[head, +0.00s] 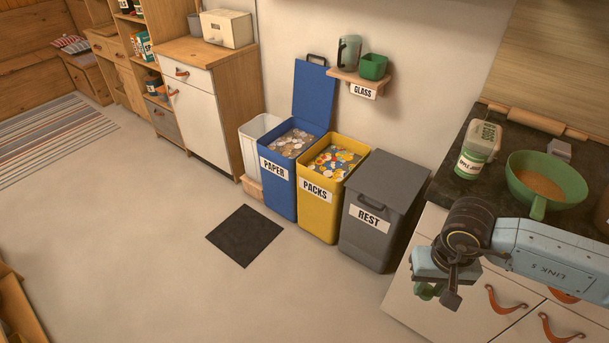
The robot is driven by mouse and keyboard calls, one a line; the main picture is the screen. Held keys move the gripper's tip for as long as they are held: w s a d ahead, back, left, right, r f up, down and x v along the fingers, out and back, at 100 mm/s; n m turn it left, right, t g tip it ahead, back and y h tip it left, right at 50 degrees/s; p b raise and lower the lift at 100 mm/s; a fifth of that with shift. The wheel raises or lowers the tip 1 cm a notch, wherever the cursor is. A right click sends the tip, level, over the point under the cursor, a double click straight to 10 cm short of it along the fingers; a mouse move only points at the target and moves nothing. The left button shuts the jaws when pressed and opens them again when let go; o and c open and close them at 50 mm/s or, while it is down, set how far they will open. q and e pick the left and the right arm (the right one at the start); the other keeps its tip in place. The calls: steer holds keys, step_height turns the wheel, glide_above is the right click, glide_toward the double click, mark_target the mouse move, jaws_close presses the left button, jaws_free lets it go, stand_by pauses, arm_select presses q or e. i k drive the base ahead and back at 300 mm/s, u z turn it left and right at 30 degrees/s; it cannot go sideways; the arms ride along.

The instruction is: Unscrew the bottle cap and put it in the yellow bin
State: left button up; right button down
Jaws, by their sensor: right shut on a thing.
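The yellow bin (318,213), labelled PACKS, stands open between the blue and grey bins, with colourful scraps inside. My right gripper (437,288) hangs in front of the white counter drawers, to the right of the grey bin and apart from the yellow one. It is shut on a small green thing (428,292) that looks like the bottle cap, partly hidden by the gripper. A green bottle (470,166) with a white label stands on the dark counter; its top is too small to make out. My left gripper is not in view.
The blue PAPER bin (278,194) has its lid up. A green bowl (537,192) and a pale box (486,136) sit on the counter (452,178). A GLASS shelf (352,77) hangs above; a dark mat (245,236) lies on open floor.

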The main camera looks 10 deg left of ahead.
mark_target(481, 140)
steer(key=u, duration=0.85)
steer(key=i, duration=2.3)
steer(key=z, duration=0.7)
